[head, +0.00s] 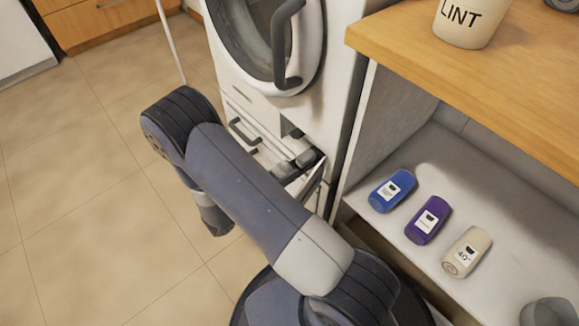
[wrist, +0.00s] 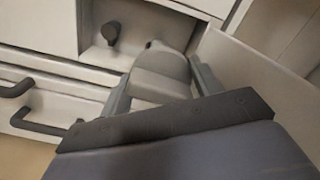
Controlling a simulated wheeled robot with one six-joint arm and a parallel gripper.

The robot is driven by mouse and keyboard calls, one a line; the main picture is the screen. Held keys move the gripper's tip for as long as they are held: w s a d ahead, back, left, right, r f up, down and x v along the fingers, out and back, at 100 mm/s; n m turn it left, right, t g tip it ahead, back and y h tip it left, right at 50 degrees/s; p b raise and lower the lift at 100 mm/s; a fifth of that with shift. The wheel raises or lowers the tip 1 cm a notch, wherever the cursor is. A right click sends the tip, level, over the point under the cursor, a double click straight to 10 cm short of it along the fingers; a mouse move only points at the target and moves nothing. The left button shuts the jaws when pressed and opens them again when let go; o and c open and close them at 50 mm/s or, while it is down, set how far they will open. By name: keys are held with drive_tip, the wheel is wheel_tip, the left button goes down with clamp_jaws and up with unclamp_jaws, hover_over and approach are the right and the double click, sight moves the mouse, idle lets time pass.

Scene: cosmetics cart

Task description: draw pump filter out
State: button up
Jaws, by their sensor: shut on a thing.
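The grey, rounded pump filter (wrist: 160,72) lies between the two fingers of my gripper (wrist: 163,88) in the wrist view. The fingers are shut on its sides. Its far end points toward the open recess (wrist: 133,18) low on the white washer's front. I cannot tell whether that end is still inside the opening. In the head view, the washer (head: 238,88) stands behind my arm, with the recess low on its front. My arm hides most of the gripper there, and grey parts show at the opening.
A dark knob (wrist: 110,33) sits in the recess, left of the filter. Dark handles (wrist: 38,127) are at left. A pale panel (wrist: 245,72) stands close on the right. A shelf (head: 425,165) with blue, purple and beige bottles is right of the washer. The floor at left is clear.

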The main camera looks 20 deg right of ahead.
drive_tip(key=o, duration=1.2)
drive_tip(key=p+v, duration=0.2)
drive_tip(key=v, duration=0.8)
drive_tip(key=shift+a, duration=0.4)
drive_tip(key=shift+d, duration=0.15)
drive_tip(key=b+x, duration=0.2)
drive_tip(key=x, duration=0.7)
drive_tip(key=shift+d, duration=0.3)
drive_tip(key=shift+w+d, duration=0.25)
drive_tip(key=shift+d, duration=0.35)
